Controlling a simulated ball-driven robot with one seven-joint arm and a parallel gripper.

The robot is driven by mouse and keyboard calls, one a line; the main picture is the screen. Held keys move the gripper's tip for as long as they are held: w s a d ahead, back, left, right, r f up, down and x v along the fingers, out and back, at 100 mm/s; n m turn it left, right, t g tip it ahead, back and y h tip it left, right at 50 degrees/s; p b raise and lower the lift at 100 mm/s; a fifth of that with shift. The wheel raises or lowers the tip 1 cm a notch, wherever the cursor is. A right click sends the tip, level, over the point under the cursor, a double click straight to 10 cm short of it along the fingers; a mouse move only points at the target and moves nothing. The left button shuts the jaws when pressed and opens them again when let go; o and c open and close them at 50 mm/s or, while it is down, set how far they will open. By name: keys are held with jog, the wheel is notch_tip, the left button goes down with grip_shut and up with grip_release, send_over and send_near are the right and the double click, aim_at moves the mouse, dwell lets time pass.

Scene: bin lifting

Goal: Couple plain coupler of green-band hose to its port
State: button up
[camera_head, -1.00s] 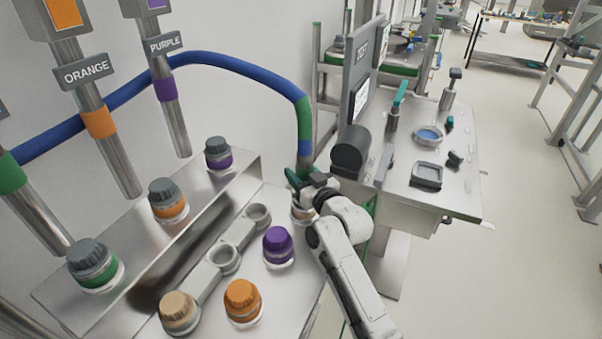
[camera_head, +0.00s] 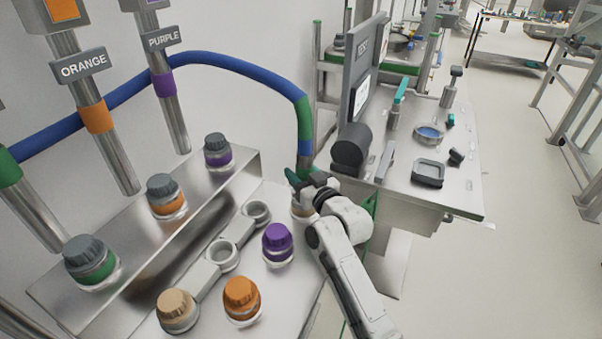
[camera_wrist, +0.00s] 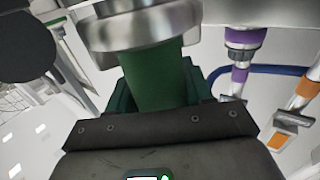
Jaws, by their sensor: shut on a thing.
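The blue hose (camera_head: 235,67) arches from a green-banded pipe (camera_head: 8,168) at the left down to my gripper (camera_head: 307,180). Its green band (camera_head: 305,115) is just above the gripper. In the wrist view my gripper (camera_wrist: 155,100) is shut on a green cylindrical part (camera_wrist: 155,75) with a wide metal collar (camera_wrist: 140,25); this is the hose end. In the head view the gripper and wrist hide most of the coupler. A pale round fitting (camera_head: 299,211) shows partly below the gripper at the bench's right edge; whether the coupler touches it cannot be told.
Grey-capped fittings banded green (camera_head: 90,262), orange (camera_head: 166,197) and purple (camera_head: 218,150) stand on the raised ledge. Tan (camera_head: 178,310), orange (camera_head: 241,299) and purple (camera_head: 278,244) caps stand lower. A metal side table (camera_head: 460,190) is at the right.

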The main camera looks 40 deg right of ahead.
jog(key=shift+f, duration=0.25)
dwell(0.5)
jog(key=o, duration=1.4)
jog(key=shift+c, duration=0.2)
jog(key=shift+f, duration=0.1)
jog(key=shift+s, duration=0.1)
jog(key=b+v, duration=0.2)
jog(key=v, duration=0.8)
jog(key=shift+s, duration=0.3)
jog(key=shift+a, duration=0.1)
